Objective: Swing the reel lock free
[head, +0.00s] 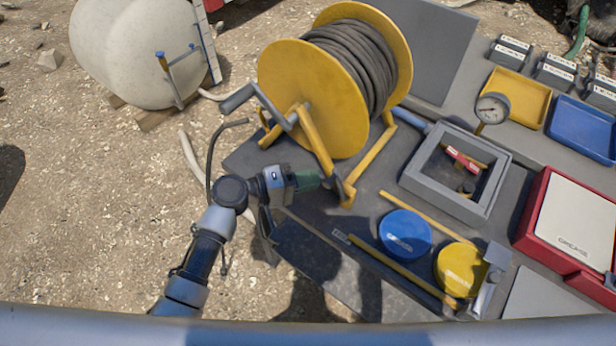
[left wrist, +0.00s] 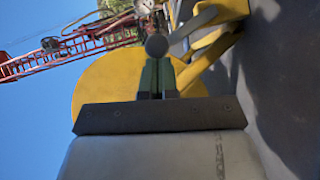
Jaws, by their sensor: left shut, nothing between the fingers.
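The yellow hose reel (head: 312,105) stands on the grey bench, wound with dark hose (head: 358,55). Its yellow frame foot (head: 347,192) has a small grey lever (head: 335,187) with a dark end, which looks like the reel lock. My left gripper (head: 318,180) is just left of this lever. In the left wrist view the fingers (left wrist: 157,75) are shut and empty, and a round dark knob (left wrist: 157,45) shows right beyond their tips. I cannot tell whether they touch it. The yellow reel disc (left wrist: 100,82) is behind. My right gripper is not in view.
A crank handle (head: 238,98) sticks out left of the reel. A grey open box (head: 412,178), a blue lid (head: 405,232), a yellow lid (head: 461,267) and a red grease case (head: 530,205) sit to the right. A pale tank (head: 135,50) stands on the gravel.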

